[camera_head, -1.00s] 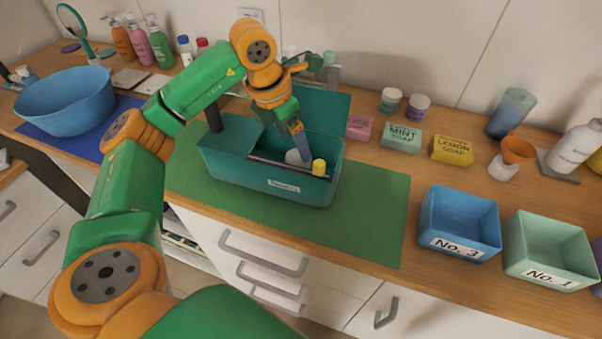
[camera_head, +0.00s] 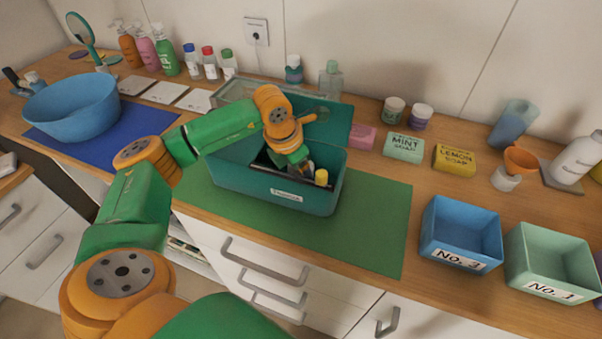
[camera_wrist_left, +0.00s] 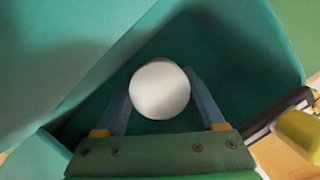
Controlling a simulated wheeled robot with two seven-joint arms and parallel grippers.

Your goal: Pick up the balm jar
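The balm jar appears to be the round white thing (camera_wrist_left: 160,90) inside the teal box in the left wrist view. The teal box (camera_head: 240,187) stands open on the green mat, with a label on its front. My left gripper (camera_head: 303,168) points down into the box. In the wrist view its two blue fingers (camera_wrist_left: 160,98) lie on either side of the white jar. Little or no gap shows, and I cannot tell whether they press on it. In the head view the jar is hidden behind the gripper and box wall. My right gripper is not in view.
A dark bar with a yellow end (camera_head: 321,177) lies across the box beside my gripper, also near the right edge of the wrist view (camera_wrist_left: 299,130). The raised teal lid (camera_head: 335,120) is behind. Blue (camera_head: 460,238) and pale green (camera_head: 552,262) bins stand right.

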